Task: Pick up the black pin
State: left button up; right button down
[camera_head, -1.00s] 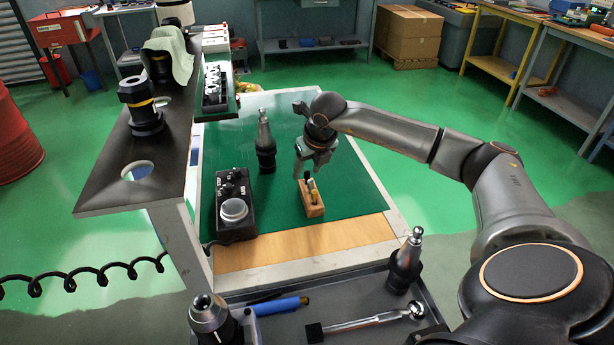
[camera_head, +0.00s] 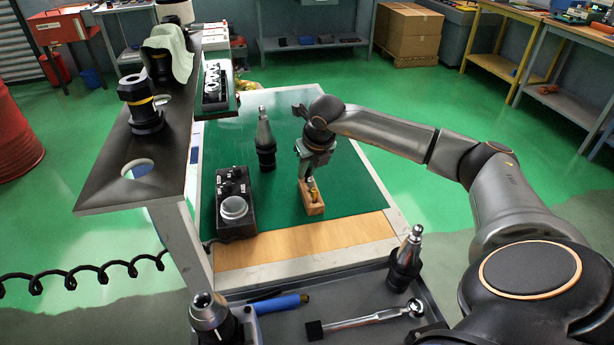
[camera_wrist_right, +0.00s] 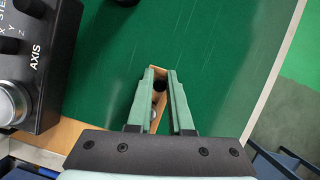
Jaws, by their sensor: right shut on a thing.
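A small wooden block (camera_head: 313,208) stands on the green mat of the cart and holds short pins. My right gripper (camera_head: 306,179) reaches down to the block's far end and is shut on the black pin, which its fingers mostly hide in the head view. In the right wrist view the two green fingers of the right gripper (camera_wrist_right: 167,85) flank the dark top of the black pin (camera_wrist_right: 159,83) over the block (camera_wrist_right: 156,122). A yellow pin (camera_head: 314,192) stands beside the fingers in the block. My left gripper is not in view.
A black control box (camera_head: 236,205) with a round grey knob stands left of the block. A tool holder (camera_head: 265,140) stands behind it. A tray in front holds a ratchet (camera_head: 365,320) and another tool holder (camera_head: 405,262). The mat right of the block is clear.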

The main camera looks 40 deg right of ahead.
dwell(0.4)
jog(key=shift+r, duration=0.45)
notch_tip(320, 180, up, 2)
jog(key=shift+w+r+b, duration=0.1)
jog(key=shift+r+b, duration=0.05)
jog(key=shift+b, duration=0.3)
jog(key=s+a+r+b, duration=0.2)
jog(key=s+a+r, duration=0.1)
jog(key=s+r, duration=0.7)
jog(key=s, duration=0.3)
jog(key=shift+s+a+b, duration=0.15)
jog(key=shift+s+b, duration=0.15)
jog(key=shift+s, duration=0.1)
jog(key=shift+f, duration=0.1)
